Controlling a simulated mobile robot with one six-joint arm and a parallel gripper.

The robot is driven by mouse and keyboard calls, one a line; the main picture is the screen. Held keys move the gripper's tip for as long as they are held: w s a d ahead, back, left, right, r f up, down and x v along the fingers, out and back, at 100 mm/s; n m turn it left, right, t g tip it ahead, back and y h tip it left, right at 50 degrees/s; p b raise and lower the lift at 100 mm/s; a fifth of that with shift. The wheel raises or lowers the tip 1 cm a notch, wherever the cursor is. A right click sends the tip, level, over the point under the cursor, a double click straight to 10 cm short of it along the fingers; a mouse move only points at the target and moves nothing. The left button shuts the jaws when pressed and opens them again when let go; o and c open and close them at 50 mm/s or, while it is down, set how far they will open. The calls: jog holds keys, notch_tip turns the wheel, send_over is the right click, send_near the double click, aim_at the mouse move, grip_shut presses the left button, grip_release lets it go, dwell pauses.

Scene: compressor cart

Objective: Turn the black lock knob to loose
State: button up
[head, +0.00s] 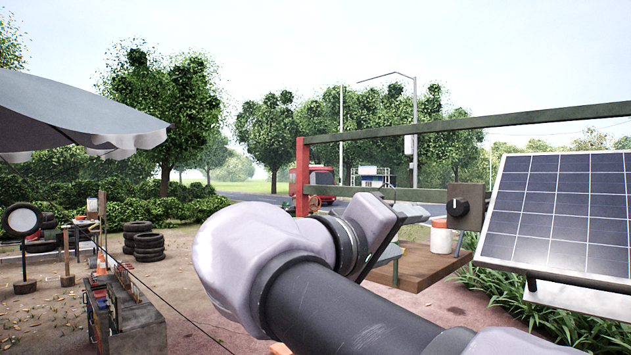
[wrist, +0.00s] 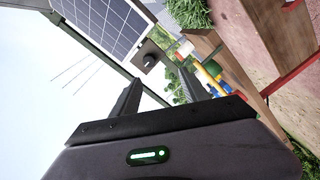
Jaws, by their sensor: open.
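A round black knob (head: 458,208) with a pale mark sits on the face of a grey-brown box (head: 468,191), left of the solar panel. It also shows in the wrist view (wrist: 149,61), beyond my fingertips and roughly between their lines. My gripper (wrist: 160,85) is open and empty, its two dark fingers apart. No finger appears to touch the knob. In the head view my arm hides much of my gripper, which is left of the knob. I cannot tell the knob's setting.
The solar panel (head: 560,210) stands close right of the box. A green rail (head: 480,122) runs behind it, with a red post (head: 302,175). A wooden top (head: 425,266) below carries a white container with an orange lid (head: 440,238). Stacked tyres (head: 149,247) are far left.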

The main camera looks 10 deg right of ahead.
notch_tip(320, 180, up, 2)
jog(key=r, duration=0.1)
send_near(455, 208)
jog(key=shift+h, duration=0.4)
jog(key=x, duration=0.9)
jog(key=shift+w+a+f+p, duration=0.1)
jog(key=shift+f+p, duration=0.2)
jog(key=shift+p, duration=0.1)
jog(key=shift+c, duration=0.2)
grip_shut()
